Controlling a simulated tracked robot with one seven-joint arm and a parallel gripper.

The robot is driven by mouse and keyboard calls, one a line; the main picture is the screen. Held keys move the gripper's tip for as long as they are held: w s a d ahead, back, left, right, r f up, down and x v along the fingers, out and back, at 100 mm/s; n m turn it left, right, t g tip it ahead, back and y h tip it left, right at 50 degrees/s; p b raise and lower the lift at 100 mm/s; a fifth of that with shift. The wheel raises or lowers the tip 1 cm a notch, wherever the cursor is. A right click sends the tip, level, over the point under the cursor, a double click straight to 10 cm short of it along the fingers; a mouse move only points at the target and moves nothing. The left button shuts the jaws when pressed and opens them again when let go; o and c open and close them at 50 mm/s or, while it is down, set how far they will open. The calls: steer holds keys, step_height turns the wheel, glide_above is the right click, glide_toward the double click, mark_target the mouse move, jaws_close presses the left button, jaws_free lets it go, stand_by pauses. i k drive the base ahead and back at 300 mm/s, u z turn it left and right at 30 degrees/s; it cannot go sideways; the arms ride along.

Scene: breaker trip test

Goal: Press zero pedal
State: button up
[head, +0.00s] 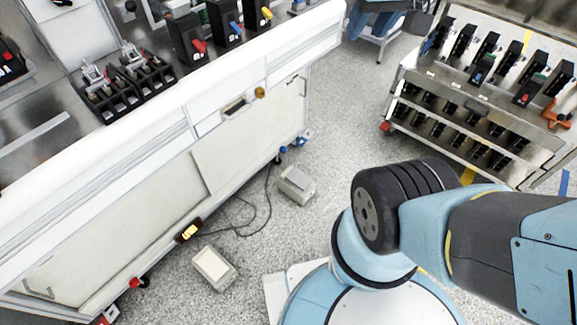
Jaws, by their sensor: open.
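Two pedals lie on the speckled grey floor in front of the workbench in the head view. One pedal (297,184) has a grey top and sits near the bench's right end. The other pedal (214,267) has a pale cream top in a grey frame and sits nearer, below the bench's middle. Dark cables run from the bench to the pedals' area. I cannot read any label, so I cannot tell which one is the zero pedal. My gripper is out of view; only my blue and black arm shows at the lower right, apart from both pedals.
The workbench (187,180) fills the left, with several breakers on top and casters below. A yellow-and-black device (188,230) is at its lower edge. A rack of breakers (475,98) stands at the upper right.

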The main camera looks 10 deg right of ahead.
mark_target(298, 179)
steer(key=z, duration=0.1)
steer(key=i, duration=1)
steer(key=u, duration=0.1)
